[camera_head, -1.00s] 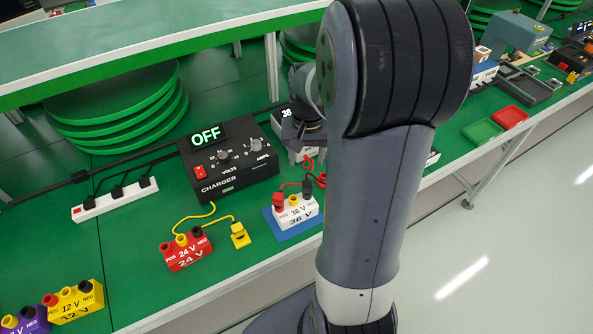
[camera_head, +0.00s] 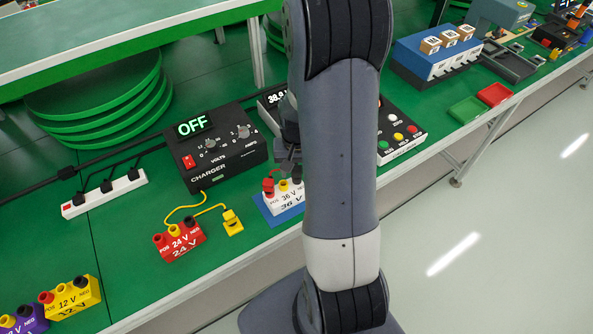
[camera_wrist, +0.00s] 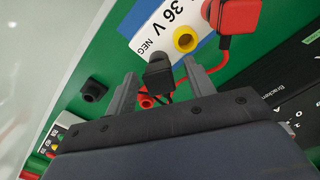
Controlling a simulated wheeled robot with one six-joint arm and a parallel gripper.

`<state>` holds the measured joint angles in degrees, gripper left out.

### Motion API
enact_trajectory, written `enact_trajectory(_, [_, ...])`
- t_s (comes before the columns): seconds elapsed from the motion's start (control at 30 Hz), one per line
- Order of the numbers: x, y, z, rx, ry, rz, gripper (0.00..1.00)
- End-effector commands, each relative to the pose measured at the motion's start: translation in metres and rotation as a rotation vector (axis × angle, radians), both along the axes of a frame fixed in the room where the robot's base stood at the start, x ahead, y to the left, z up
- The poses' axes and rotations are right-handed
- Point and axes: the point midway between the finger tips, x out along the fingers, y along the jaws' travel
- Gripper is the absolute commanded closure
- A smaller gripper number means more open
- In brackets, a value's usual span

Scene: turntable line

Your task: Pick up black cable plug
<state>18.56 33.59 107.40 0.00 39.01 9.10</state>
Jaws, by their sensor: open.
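The black cable plug (camera_wrist: 158,72) shows in the wrist view near the NEG end of the 36 V battery (camera_wrist: 165,25). My gripper (camera_wrist: 160,66) is open, with one finger on each side of the plug. I cannot tell whether either finger touches it. In the head view my gripper (camera_head: 288,158) is dark and partly hidden by my arm, just above the 36 V battery (camera_head: 284,199). A red plug (camera_wrist: 238,14) sits on the battery's other end, with a yellow terminal (camera_wrist: 186,40) between. The black plug cannot be made out in the head view.
A black charger (camera_head: 215,148) reading OFF stands left of my gripper. A red 24 V battery (camera_head: 179,241) and a yellow plug (camera_head: 232,222) lie nearer the front edge. Another small black piece (camera_wrist: 93,90) is on the green surface. A red lead (camera_wrist: 215,62) runs beside my right finger.

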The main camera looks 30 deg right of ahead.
Motion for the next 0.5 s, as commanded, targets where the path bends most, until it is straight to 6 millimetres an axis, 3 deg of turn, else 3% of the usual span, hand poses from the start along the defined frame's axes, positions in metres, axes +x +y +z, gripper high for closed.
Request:
enact_trajectory(0.2, [0.0, 0.0001, -0.0008, 0.0, 0.0, 0.0, 0.49])
enact_trajectory(0.5, [0.0001, 0.0, -0.0005, 0.0, 0.0, 0.0, 0.73])
